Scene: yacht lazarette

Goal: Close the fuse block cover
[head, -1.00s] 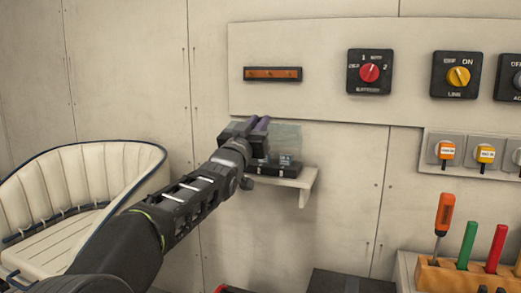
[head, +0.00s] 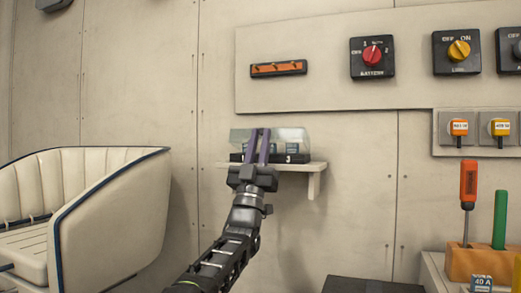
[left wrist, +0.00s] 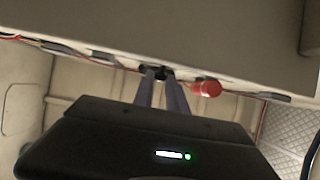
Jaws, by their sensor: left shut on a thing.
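The fuse block (head: 238,157) is a dark strip on a small wall shelf (head: 318,167). Its clear cover (head: 297,135) stands over the block, with fuses showing through. I cannot tell whether its front edge touches the block. My left gripper (head: 259,134) reaches up from below in front of the block. Its two purple fingers stand close together, overlapping the cover, and are shut on it. In the left wrist view the fingertips (left wrist: 160,75) close around a small dark part; the cover itself is hard to make out there. My right gripper is not in view.
A wall panel above right holds a red battery switch (head: 372,56) and a yellow switch (head: 458,53). An orange-fronted strip (head: 278,68) is above the shelf. A white seat (head: 110,210) is at left. A tool rack (head: 470,262) and a 40 A fuse (head: 481,284) are at lower right.

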